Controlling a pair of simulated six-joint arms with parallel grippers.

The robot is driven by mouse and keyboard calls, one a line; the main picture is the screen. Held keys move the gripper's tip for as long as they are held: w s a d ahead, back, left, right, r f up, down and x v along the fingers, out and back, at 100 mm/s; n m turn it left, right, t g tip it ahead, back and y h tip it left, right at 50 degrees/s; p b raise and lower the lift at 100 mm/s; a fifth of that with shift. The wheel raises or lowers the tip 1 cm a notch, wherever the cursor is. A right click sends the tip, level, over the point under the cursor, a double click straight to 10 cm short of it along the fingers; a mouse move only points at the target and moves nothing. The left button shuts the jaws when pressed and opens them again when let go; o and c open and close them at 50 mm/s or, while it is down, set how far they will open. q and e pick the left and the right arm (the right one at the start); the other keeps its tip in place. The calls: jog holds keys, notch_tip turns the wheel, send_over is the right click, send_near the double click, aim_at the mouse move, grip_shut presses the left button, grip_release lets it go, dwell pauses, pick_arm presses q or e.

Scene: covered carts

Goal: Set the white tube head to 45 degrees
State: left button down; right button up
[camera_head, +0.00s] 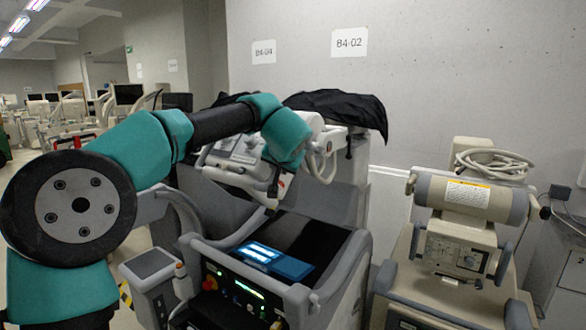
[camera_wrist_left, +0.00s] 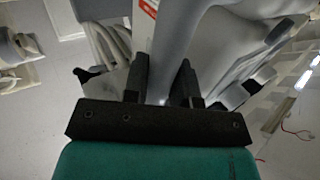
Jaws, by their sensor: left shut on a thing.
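The white tube head (camera_head: 236,158) is on the middle cart, in the centre of the head view, partly hidden by my teal left arm. It looks tilted, but I cannot read its angle. In the left wrist view my left gripper (camera_wrist_left: 160,85) has its two black fingers on either side of a smooth grey bar (camera_wrist_left: 172,45) and is shut on it. The bar appears to belong to the tube head, whose pale body also fills the upper part of that view. In the head view the fingertips are hard to make out. My right gripper is in neither view.
A black cover (camera_head: 345,110) drapes over the top of the middle cart. That cart has a lit blue screen (camera_head: 272,260) on its console. A beige cart with a cylindrical tube (camera_head: 470,200) and coiled cable stands at the right. A grey wall is close behind.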

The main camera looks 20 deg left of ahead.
pick_arm(q)
jog(key=shift+r, duration=0.25)
jog(key=c, duration=1.4)
grip_release()
jog(key=shift+o, duration=1)
jog(key=shift+f, duration=0.1)
jog(key=shift+s, duration=0.1)
jog(key=v, duration=1.7)
